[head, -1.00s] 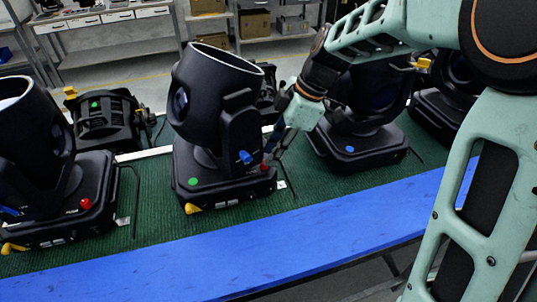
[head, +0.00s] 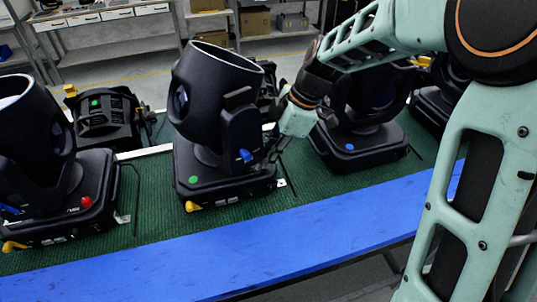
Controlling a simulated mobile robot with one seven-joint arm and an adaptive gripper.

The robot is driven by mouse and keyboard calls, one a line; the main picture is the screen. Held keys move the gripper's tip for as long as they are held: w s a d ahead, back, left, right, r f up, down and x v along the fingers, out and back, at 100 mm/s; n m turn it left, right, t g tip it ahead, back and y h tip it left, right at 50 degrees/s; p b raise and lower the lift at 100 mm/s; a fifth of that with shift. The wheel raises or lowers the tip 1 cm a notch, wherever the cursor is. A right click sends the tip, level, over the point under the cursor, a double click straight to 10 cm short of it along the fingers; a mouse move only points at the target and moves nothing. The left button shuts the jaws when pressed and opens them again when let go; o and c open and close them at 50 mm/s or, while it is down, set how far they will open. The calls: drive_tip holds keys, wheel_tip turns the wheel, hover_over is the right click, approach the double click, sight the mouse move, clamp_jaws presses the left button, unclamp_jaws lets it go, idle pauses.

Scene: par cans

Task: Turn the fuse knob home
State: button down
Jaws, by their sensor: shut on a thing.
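A black moving-head light (head: 215,110) stands in the middle of the bench, with a green dot on its base and a blue lever (head: 245,156) on its yoke. My gripper (head: 268,164) comes in from the right at the right end of this base. It is shut on the red fuse knob there, and the fingers hide the knob from view. How far the knob is turned cannot be seen. The left light (head: 35,140) has its own red knob (head: 86,202) in plain view.
More lights stand to the right (head: 355,130) and behind (head: 105,118). A yellow lever (head: 193,206) juts from the middle base's front. The green mat (head: 130,245) and blue front strip (head: 240,250) are clear. Shelves stand behind.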

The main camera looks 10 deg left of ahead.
drive_tip(key=shift+w, duration=0.1)
drive_tip(key=n+g, duration=0.1)
drive_tip(key=n, duration=0.2)
drive_tip(key=shift+w+b, duration=0.1)
drive_tip(key=shift+b, duration=0.3)
drive_tip(key=shift+w+a+n+g+h, duration=0.1)
drive_tip(key=shift+n+g+h, duration=0.25)
drive_tip(key=shift+n, duration=0.7)
drive_tip(key=shift+w+a+n+g+h, duration=0.1)
drive_tip(key=shift+n+g+h, duration=0.25)
drive_tip(key=shift+n, duration=0.7)
drive_tip(key=c, duration=2.2)
unclamp_jaws()
drive_tip(key=shift+s, duration=0.1)
drive_tip(key=shift+o, duration=0.2)
drive_tip(key=v, duration=1.2)
